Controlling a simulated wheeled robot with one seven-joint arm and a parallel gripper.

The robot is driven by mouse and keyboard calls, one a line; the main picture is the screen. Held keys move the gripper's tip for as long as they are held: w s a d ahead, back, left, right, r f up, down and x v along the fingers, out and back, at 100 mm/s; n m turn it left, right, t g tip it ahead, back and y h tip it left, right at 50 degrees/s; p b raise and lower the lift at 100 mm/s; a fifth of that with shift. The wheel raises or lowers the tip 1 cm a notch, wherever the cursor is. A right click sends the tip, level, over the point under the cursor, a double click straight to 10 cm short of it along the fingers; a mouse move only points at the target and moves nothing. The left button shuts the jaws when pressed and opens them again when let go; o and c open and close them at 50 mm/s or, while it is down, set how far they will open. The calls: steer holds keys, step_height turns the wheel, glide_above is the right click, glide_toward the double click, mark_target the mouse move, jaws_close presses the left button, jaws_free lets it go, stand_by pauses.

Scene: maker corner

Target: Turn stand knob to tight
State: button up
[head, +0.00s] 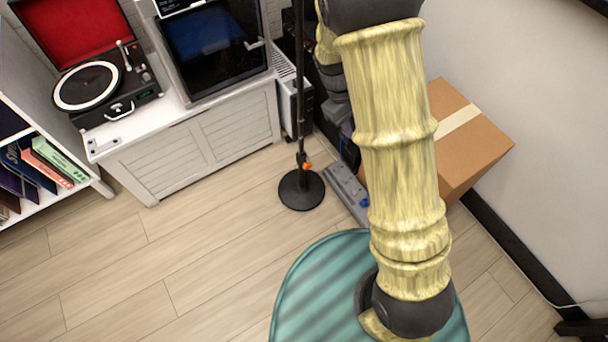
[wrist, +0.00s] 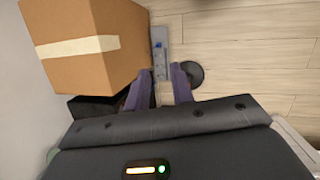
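The stand is a thin black pole (head: 300,85) on a round black base (head: 302,190) on the floor. Its orange knob (head: 307,166) sits low on the pole, just above the base. In the wrist view, part of the round base (wrist: 195,75) shows beside the right finger; I cannot make out the knob there. My gripper (wrist: 162,72) has two purple fingers that are apart, with nothing seen between them. In the head view, my gripper is partly hidden behind my arm, right of the pole and above the knob in the picture.
A cardboard box (head: 466,143) stands at the right by the wall. A grey power strip (head: 347,187) lies on the floor beside the base. A white cabinet (head: 200,145) carries a record player (head: 95,85). A round teal surface (head: 310,290) is in front. Floor at left is clear.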

steer(key=w+a+f+n+h+b, duration=0.25)
steer(key=f+b, duration=0.25)
steer(key=f, duration=0.4)
steer(key=w+a+f+n+h+b, duration=0.25)
steer(key=f+b, duration=0.35)
steer(key=f, duration=0.3)
steer(key=n+t+h+b, duration=0.55)
steer(key=n+b, duration=0.25)
steer(key=b, duration=0.7)
glide_toward(306, 165)
steer(key=s+d+r, duration=0.3)
steer(key=s+r, duration=0.1)
steer(key=r, duration=0.1)
steer(key=s+a+f+n+t+b, duration=0.3)
steer(key=a+f+t+b, duration=0.2)
steer(key=a+f, duration=0.2)
steer(key=shift+a+f+n+h+b, duration=0.35)
steer(key=shift+a+f+n+h, duration=0.1)
steer(key=shift+a, duration=0.6)
steer(key=shift+s+t, duration=0.15)
steer(key=shift+t, duration=0.1)
steer(key=b+x, duration=0.6)
steer(key=x, duration=1)
steer(key=shift+w+d+f, duration=0.1)
steer(key=shift+w+d, duration=0.15)
steer(key=shift+d, duration=0.05)
steer(key=shift+w+d, duration=0.2)
steer(key=shift+d, duration=0.1)
